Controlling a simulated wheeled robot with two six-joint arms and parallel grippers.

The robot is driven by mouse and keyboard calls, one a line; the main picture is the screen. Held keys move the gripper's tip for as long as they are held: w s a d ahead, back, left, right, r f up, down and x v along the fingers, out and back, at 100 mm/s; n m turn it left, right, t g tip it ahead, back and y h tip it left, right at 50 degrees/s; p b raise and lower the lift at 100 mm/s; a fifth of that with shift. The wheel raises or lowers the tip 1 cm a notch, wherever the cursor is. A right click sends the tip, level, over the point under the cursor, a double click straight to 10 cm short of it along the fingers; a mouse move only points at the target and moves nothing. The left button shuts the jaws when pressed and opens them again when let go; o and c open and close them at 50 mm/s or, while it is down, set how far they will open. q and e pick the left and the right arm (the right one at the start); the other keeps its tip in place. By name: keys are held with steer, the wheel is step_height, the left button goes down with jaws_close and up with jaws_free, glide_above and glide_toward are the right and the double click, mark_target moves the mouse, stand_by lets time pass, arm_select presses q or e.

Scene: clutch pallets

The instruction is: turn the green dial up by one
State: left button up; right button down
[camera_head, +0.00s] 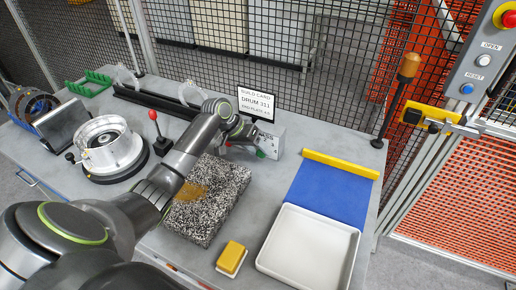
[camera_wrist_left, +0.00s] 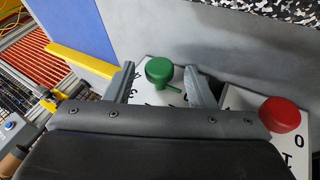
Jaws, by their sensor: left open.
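The green dial (camera_wrist_left: 159,71) is a round knob with a short pointer, on a white numbered plate (camera_wrist_left: 150,97) in the left wrist view. The pointer aims to the lower right in that view. My left gripper (camera_wrist_left: 164,80) is open, with one finger on each side of the dial; I cannot tell whether either finger touches it. In the head view my left gripper (camera_head: 258,151) is at the front of the white dial box (camera_head: 271,139) and hides much of it. My right gripper is not in view.
A red dial (camera_wrist_left: 280,114) is beside the green one. A build card (camera_head: 256,103) stands behind the box. A speckled block (camera_head: 223,207), yellow block (camera_head: 231,257), white tray (camera_head: 305,246), blue mat (camera_head: 328,192) and metal housing (camera_head: 105,147) are on the bench.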

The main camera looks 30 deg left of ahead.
arm_select(q)
steer(key=shift+d+f, duration=0.1)
steer(key=shift+f, duration=0.1)
steer(key=c, duration=1)
steer(key=shift+o, duration=0.2)
steer(key=shift+w+d+r+y+p, duration=0.15)
steer(key=shift+r+y+p, duration=0.2)
steer(key=shift+p, duration=0.6)
steer(key=y+p, duration=0.3)
steer(key=p, duration=0.1)
steer(key=shift+d+r+m+y+p, duration=0.15)
steer(key=shift+d+m+y+p, duration=0.2)
steer(key=shift+m+p, duration=0.05)
steer(key=shift+d+y+p, duration=0.15)
steer(key=shift+y+p, duration=0.7)
steer(key=shift+y, duration=0.25)
steer(key=shift+d+f+m+y+p, duration=0.1)
steer(key=shift+f+m+y+p, duration=0.2)
steer(key=shift+y+p, duration=0.45)
steer(key=shift+y, duration=0.25)
